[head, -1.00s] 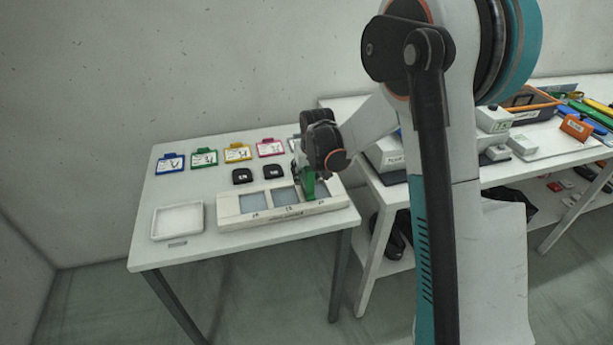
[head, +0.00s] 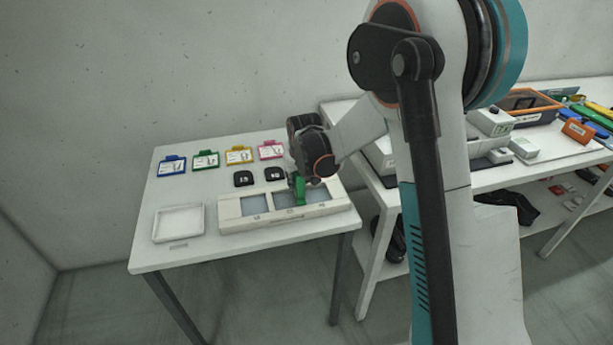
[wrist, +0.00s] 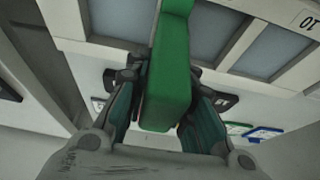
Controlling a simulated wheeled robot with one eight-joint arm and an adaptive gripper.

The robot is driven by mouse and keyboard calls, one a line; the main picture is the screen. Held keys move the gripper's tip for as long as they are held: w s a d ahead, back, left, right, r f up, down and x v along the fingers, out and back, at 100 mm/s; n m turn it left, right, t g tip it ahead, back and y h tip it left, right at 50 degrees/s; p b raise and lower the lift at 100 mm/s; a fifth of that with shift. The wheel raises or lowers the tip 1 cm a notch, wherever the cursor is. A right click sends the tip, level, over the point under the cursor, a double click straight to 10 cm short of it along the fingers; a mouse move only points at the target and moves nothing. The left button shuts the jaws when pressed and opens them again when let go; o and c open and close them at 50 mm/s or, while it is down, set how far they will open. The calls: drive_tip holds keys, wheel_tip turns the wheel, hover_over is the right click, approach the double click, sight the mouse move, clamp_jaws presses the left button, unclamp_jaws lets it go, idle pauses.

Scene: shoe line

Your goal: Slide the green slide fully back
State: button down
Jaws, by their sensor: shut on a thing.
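The green slide (head: 300,192) is an upright green block. In the head view it stands at the white frame (head: 228,217) with several grey windows, near the divider between the middle and right windows. My gripper (head: 299,183) comes from above and is shut on the green slide. In the wrist view the green slide (wrist: 169,75) is a long bar between the two dark fingers of my gripper (wrist: 165,115). The windows (wrist: 205,32) show behind it. Whether its foot touches the frame is hidden.
A white tray (head: 154,226) sits at the table's left. Blue, green, yellow and pink cards (head: 205,160) line the back. Black pieces (head: 243,178) lie behind the frame. A second table (head: 520,175) with boxes and tools is on the right.

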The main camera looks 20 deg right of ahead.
drive_tip(key=a, duration=2.2)
drive_tip(key=shift+a+p, duration=0.25)
drive_tip(key=shift+p, duration=0.1)
drive_tip(key=c, duration=1.4)
unclamp_jaws()
drive_tip(key=shift+a, duration=0.2)
drive_tip(key=shift+o, duration=0.2)
drive_tip(key=shift+d, duration=0.1)
drive_tip(key=shift+r, duration=0.1)
drive_tip(key=v, duration=1.1)
drive_tip(key=shift+s+r, duration=0.25)
drive_tip(key=shift+r, duration=0.1)
